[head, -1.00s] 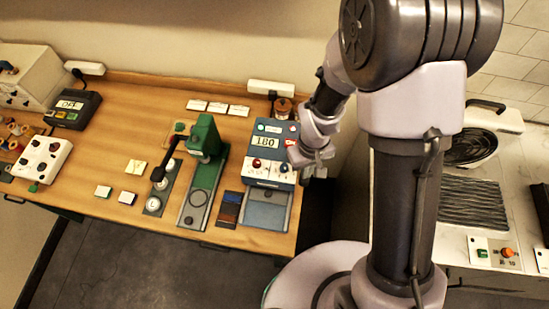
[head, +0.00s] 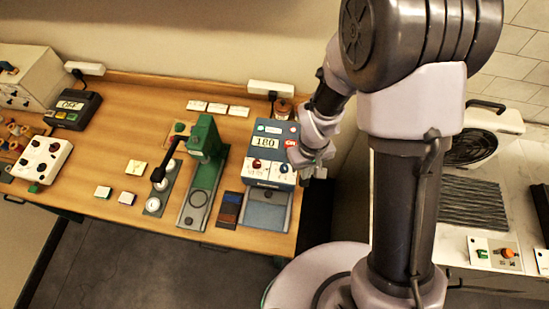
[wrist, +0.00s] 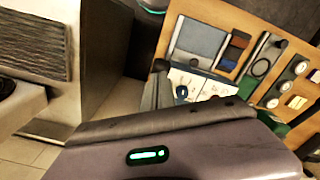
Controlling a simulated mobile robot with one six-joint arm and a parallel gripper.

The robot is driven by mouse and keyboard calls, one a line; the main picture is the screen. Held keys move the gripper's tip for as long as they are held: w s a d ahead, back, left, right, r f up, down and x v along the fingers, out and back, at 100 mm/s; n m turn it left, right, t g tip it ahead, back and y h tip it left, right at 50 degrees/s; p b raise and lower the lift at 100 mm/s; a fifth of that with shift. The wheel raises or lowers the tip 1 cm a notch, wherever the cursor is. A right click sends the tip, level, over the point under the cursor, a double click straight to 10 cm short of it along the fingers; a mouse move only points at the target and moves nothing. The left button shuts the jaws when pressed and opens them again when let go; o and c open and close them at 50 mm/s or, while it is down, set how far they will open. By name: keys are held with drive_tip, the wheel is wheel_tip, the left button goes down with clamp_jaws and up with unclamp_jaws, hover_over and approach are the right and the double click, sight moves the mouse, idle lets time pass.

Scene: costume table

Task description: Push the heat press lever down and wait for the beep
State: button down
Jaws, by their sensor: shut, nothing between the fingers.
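The blue heat press (head: 271,150) stands at the right end of the wooden table, with a lit display reading about 180 and a grey lower plate (head: 265,212) in front. My gripper (head: 300,158) is shut and empty at the press's right side; I cannot tell whether it touches. In the wrist view my gripper (wrist: 157,88) shows as dark fingers beside the press's white control face (wrist: 198,84), with the grey plate (wrist: 200,40) beyond. I cannot make out the heat press lever; my gripper and wrist may hide it.
A white button box (head: 42,160) is at far left.

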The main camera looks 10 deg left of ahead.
sight(304, 183)
idle(0.6)
drive_tip(key=shift+f+b, duration=0.7)
drive_tip(key=shift+s+f+b, duration=0.25)
drive_tip(key=shift+f+b, duration=0.35)
drive_tip(key=shift+b, duration=0.05)
drive_tip(key=shift+s+f+b, duration=0.25)
drive_tip(key=shift+f+b, duration=0.3)
drive_tip(key=shift+b, duration=0.05)
drive_tip(key=shift+f, duration=0.1)
drive_tip(key=shift+s+f+b, duration=0.2)
drive_tip(key=shift+f+b, duration=0.4)
drive_tip(key=shift+b, duration=0.05)
drive_tip(key=shift+s+f+b, duration=0.15)
drive_tip(key=shift+f+b, duration=0.4)
drive_tip(key=shift+b, duration=0.05)
drive_tip(key=shift+s+f+b, duration=0.15)
drive_tip(key=shift+f+b, duration=1.1)
drive_tip(key=shift+b, duration=0.05)
